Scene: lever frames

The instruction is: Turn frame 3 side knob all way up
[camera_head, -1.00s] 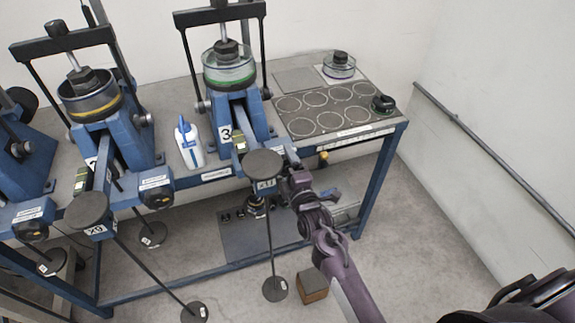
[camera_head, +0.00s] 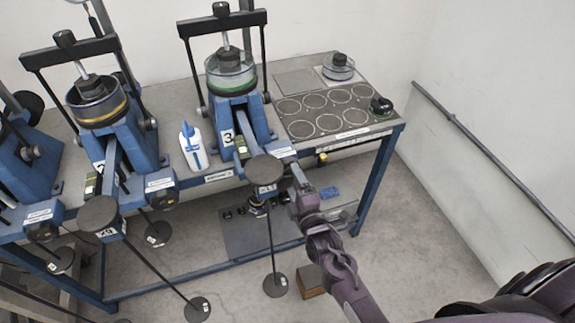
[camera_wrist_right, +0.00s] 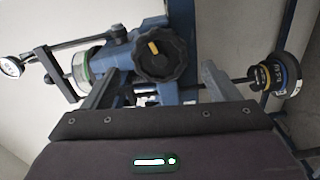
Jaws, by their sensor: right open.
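Frame 3 (camera_head: 236,118) is a blue lever frame with a white "3" label, right of the other frames. Its side knob (camera_wrist_right: 158,55) is black and lobed with a yellow mark, pointing roughly upward and tilted a little left in the right wrist view. In the head view I cannot make the knob out near my gripper. My right gripper (camera_head: 300,176) is at the right side of frame 3's front end. In the wrist view my right gripper (camera_wrist_right: 160,75) is open, its fingers either side of the knob's lower part; I cannot tell whether they touch it. My left gripper is not in view.
Frame 2 (camera_head: 112,135) stands to the left. A white bottle (camera_head: 193,147) stands between the frames. Frame 3's lever ends in a dark round pad (camera_head: 264,170) close left of my right gripper. A weight board (camera_head: 330,112) lies right on the bench. Floor at right is clear.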

